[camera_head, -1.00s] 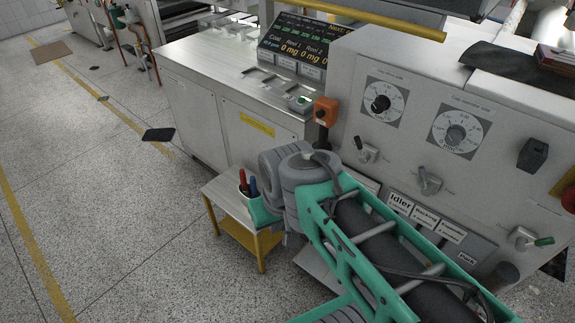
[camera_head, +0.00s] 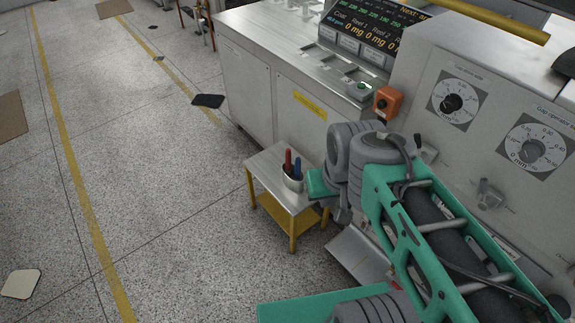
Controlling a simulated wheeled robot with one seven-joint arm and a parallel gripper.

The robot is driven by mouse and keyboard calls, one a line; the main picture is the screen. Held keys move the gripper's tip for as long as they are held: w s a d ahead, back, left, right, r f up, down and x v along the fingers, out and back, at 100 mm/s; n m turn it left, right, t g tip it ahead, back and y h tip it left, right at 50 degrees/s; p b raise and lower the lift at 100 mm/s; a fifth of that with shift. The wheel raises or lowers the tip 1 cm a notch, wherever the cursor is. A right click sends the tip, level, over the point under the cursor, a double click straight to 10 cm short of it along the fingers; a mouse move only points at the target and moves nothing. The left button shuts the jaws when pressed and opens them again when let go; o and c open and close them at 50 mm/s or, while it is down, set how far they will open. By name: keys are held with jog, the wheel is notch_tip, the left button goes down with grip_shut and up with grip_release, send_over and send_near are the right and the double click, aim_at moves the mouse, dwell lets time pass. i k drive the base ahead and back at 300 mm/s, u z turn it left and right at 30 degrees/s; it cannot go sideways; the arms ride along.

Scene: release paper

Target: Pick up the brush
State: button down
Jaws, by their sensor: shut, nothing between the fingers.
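I cannot make out a brush for certain. A white cup (camera_head: 293,183) stands on a small side table (camera_head: 268,168) and holds a red handle (camera_head: 288,160) and a blue handle (camera_head: 297,168); I cannot tell what tools these are. My green and grey arm reaches up from the lower right, and its bent joint is just right of the cup in the picture. My gripper's fingers do not show; they are hidden behind the arm or out of frame.
A large grey machine with dials (camera_head: 452,103) fills the right side. A metal cabinet (camera_head: 270,75) stands behind the side table. Open speckled floor with yellow lines lies to the left. A dark mat (camera_head: 208,101) and a pale plate (camera_head: 20,284) lie on it.

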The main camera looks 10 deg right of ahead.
aim_at(297, 163)
jog(key=z, duration=2.45)
jog(key=k, duration=1.7)
jog(key=u, duration=0.35)
jog(key=i, duration=0.45)
